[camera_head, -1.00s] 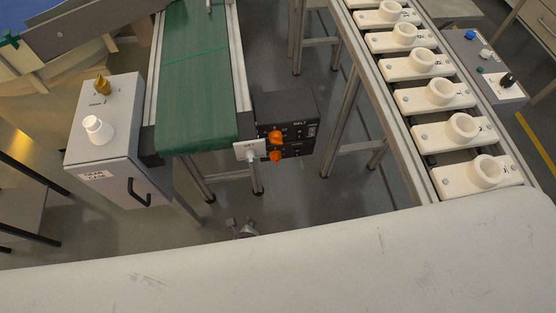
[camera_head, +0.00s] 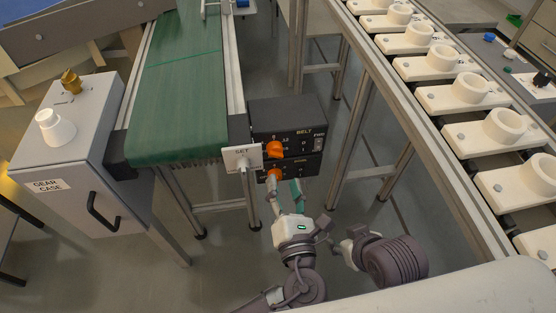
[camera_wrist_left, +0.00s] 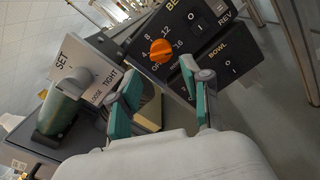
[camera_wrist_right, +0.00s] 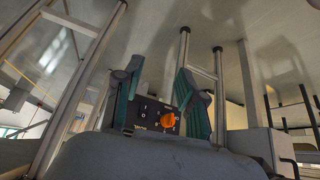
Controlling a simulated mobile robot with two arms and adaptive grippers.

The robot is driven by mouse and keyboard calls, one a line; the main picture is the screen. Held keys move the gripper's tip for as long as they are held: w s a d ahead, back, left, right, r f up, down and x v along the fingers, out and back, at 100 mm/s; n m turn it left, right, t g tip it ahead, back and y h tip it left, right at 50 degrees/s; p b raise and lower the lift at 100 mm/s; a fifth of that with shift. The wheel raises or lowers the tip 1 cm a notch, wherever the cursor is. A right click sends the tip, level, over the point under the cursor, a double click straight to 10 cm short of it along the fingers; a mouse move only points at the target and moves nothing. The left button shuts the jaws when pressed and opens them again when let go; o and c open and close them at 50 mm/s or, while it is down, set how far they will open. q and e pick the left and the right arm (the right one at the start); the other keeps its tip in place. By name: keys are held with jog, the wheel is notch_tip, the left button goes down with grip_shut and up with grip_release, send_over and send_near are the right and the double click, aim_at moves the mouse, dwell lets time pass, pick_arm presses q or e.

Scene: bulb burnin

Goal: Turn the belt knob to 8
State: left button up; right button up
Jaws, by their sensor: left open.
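The orange belt knob (camera_head: 274,149) sits on the front of the dark belt box (camera_head: 288,116). It shows in the left wrist view (camera_wrist_left: 161,49) among the marks 8, 12 and 16; its exact setting I cannot tell. My left gripper (camera_head: 286,184) is open just below and in front of this box, by the lower orange bowl knob (camera_head: 273,174). My right gripper (camera_head: 343,249) is open, lower and to the right. Its wrist view shows an orange knob (camera_wrist_right: 168,119) between the fingers.
A white SET plate with a lever (camera_head: 242,158) is close left of the knobs. The green conveyor (camera_head: 182,120) and grey gear case (camera_head: 75,150) stand left. A rail with white bulb holders (camera_head: 461,95) runs along the right. Open floor lies below the box.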

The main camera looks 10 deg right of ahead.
aim_at(277, 156)
pick_arm(q)
jog(key=w+b, duration=0.1)
jog(key=w, duration=0.6)
jog(key=shift+w+f+b, duration=0.1)
jog(key=shift+w+b, duration=0.2)
jog(key=shift+w, duration=0.25)
pick_arm(e)
jog(key=w+a+r+t+y, duration=0.1)
jog(key=w+a+r+t, duration=0.1)
jog(key=w+r+t, duration=0.3)
jog(key=w, duration=0.2)
jog(key=shift+w+a, duration=0.35)
jog(key=shift+a, duration=0.05)
pick_arm(q)
jog(key=shift+c, duration=0.3)
jog(key=c, duration=0.8)
pick_arm(e)
jog(key=shift+s, duration=0.1)
